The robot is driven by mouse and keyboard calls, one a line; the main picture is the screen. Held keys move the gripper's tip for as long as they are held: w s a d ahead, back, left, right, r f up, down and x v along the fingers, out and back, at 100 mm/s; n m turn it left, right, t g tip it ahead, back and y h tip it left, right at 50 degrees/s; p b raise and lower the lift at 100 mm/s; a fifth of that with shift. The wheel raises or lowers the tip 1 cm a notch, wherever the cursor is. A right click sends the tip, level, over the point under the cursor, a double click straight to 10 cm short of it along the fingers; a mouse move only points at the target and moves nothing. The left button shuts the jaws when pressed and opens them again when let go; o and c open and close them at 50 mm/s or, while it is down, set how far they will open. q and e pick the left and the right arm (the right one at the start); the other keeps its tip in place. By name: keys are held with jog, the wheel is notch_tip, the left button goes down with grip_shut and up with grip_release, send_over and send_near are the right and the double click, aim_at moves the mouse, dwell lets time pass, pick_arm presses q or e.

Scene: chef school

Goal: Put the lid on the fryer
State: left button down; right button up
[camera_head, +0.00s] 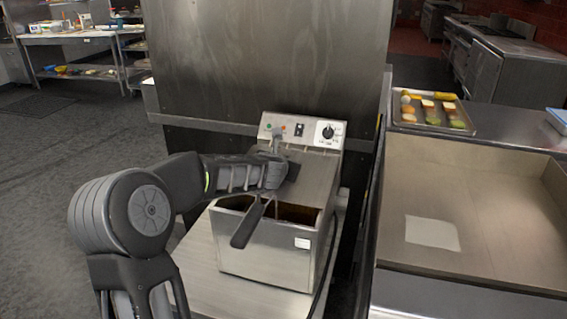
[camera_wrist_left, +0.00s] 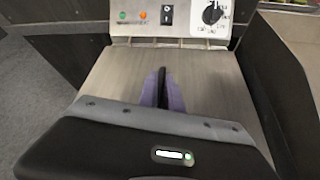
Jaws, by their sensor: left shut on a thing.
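The steel fryer (camera_head: 265,255) stands on a metal stand, its control panel (camera_head: 302,131) at the back. My left gripper (camera_head: 284,178) is shut on the dark handle of the flat metal lid (camera_head: 318,172). The lid is over the rear part of the fryer, in front of the panel; I cannot tell whether it touches the fryer. The front of the opening shows dark inside, with a basket handle (camera_head: 248,225) sticking out forward. In the left wrist view, the purple fingertips (camera_wrist_left: 163,90) pinch the handle on the lid (camera_wrist_left: 212,80). My right gripper is not in view.
A steel counter with a recessed basin (camera_head: 480,200) stands to the right, with a food tray (camera_head: 433,112) behind it. A tall steel panel (camera_head: 265,60) rises behind the fryer. Floor (camera_head: 50,200) is clear at the left, before a far shelf table.

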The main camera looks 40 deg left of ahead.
aim_at(279, 186)
pick_arm(q)
jog(key=shift+f+b, duration=0.4)
jog(key=c, duration=1.5)
grip_release()
jog(key=shift+o, duration=0.2)
jog(key=shift+f, duration=0.1)
jog(key=shift+s, duration=0.1)
jog(key=v, duration=0.7)
jog(key=shift+s+d+r, duration=0.2)
jog(key=shift+s+r, duration=0.05)
jog(key=shift+r, duration=0.05)
